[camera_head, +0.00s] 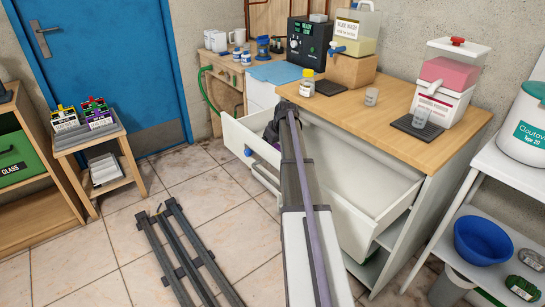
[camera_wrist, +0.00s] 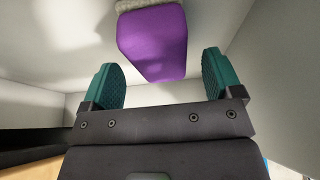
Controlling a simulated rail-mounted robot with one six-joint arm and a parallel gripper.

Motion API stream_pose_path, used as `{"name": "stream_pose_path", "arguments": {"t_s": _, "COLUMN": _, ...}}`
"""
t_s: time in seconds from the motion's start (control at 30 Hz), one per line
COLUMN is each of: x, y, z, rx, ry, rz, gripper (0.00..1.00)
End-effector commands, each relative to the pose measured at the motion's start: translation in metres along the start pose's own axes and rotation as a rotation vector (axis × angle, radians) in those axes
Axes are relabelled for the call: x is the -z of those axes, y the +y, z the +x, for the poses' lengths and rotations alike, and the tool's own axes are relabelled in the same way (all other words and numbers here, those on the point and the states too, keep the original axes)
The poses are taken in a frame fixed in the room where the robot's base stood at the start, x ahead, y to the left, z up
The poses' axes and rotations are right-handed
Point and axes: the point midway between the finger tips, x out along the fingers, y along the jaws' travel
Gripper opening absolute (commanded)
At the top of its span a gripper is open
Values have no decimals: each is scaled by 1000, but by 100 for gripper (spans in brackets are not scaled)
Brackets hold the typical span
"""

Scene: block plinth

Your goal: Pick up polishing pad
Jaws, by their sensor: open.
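The polishing pad (camera_wrist: 153,42) shows in the wrist view as a purple block with a fuzzy pale layer at its top edge. It lies inside a white open drawer (camera_head: 371,198). My gripper (camera_wrist: 160,72) is open, with one teal finger on either side of the pad's near end. The fingers look apart from the pad, with gaps on both sides. In the head view my gripper (camera_head: 273,131) is down at the left part of the drawer, and my arm hides most of it. I cannot make out the pad clearly there.
The drawer walls stand close around my gripper. A wooden counter (camera_head: 430,130) above the drawer holds a yellow-capped bottle (camera_head: 307,83), a cup (camera_head: 371,96) and dispensers. A small stool (camera_head: 95,140) stands at the left, and a white shelf (camera_head: 510,165) at the right.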

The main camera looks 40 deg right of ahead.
Motion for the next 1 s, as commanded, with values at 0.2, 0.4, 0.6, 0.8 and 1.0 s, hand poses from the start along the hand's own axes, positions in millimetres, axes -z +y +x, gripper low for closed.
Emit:
{"name": "stream_pose_path", "arguments": {"t_s": 0.2, "x": 0, "y": 0, "z": 21, "rx": 0, "ry": 0, "rz": 0, "gripper": 85}}
{"name": "stream_pose_path", "arguments": {"t_s": 0.4, "x": 0, "y": 0, "z": 20, "rx": 0, "ry": 0, "rz": 0, "gripper": 85}}
{"name": "stream_pose_path", "arguments": {"t_s": 0.6, "x": -1, "y": 0, "z": 23, "rx": 0, "ry": 0, "rz": 0, "gripper": 85}}
{"name": "stream_pose_path", "arguments": {"t_s": 0.8, "x": -2, "y": 0, "z": 25, "rx": 0, "ry": 0, "rz": 0, "gripper": 85}}
{"name": "stream_pose_path", "arguments": {"t_s": 1.0, "x": -2, "y": 0, "z": 25, "rx": 0, "ry": 0, "rz": 0, "gripper": 85}}
